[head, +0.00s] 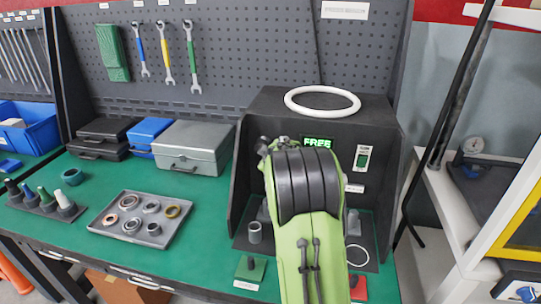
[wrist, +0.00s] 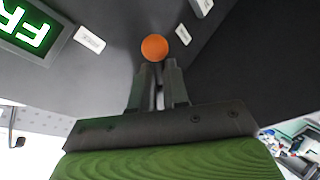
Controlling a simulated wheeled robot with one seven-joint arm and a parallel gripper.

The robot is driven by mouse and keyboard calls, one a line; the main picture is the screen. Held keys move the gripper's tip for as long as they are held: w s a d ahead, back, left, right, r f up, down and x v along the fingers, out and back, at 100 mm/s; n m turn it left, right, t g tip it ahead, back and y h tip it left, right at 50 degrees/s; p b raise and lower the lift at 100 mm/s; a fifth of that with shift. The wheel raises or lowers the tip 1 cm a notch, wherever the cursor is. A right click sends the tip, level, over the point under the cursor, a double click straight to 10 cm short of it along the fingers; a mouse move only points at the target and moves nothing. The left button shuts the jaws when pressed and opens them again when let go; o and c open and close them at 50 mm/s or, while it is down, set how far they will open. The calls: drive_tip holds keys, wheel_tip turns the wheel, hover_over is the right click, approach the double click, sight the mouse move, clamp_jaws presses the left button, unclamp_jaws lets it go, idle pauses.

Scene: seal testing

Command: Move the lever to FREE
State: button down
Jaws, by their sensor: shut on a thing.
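My gripper (wrist: 160,72) shows in the wrist view, its two dark fingers nearly together and shut on the lever. The lever's round orange knob (wrist: 154,47) sits at the fingertips; its shaft is mostly hidden between the fingers. A lit green FREE sign (head: 318,142) is on the dark test booth's back panel in the head view. Part of that sign (wrist: 30,28) shows at the upper left of the wrist view. In the head view my green arm covers the gripper and the lever.
The dark booth (head: 385,120) has side walls close around my arm, with a white ring (head: 322,101) on top. A grey metal case (head: 195,147) and a tray (head: 115,238) of several rings stand left on the green bench. A white shelf frame (head: 450,190) is at right.

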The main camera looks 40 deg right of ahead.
drive_tip(key=shift+w+a+r+n+g+h+p, duration=0.2)
drive_tip(key=shift+r+n+g+h+p, duration=0.6)
drive_tip(key=shift+p, duration=0.4)
drive_tip(key=shift+w+a+r+n+g+h+p, duration=0.2)
drive_tip(key=shift+r+n+g+h+p, duration=0.4)
drive_tip(key=shift+n+p, duration=0.5)
drive_tip(key=shift+d+f, duration=0.1)
drive_tip(key=shift+f, duration=0.05)
drive_tip(key=c, duration=1.3)
unclamp_jaws()
drive_tip(key=shift+o, duration=0.9)
drive_tip(key=shift+f+g, duration=0.2)
drive_tip(key=shift+g, duration=0.1)
drive_tip(key=p+v, duration=0.1)
drive_tip(key=v, duration=1.4)
drive_tip(key=shift+s+r+p, duration=0.3)
drive_tip(key=shift+s, duration=0.05)
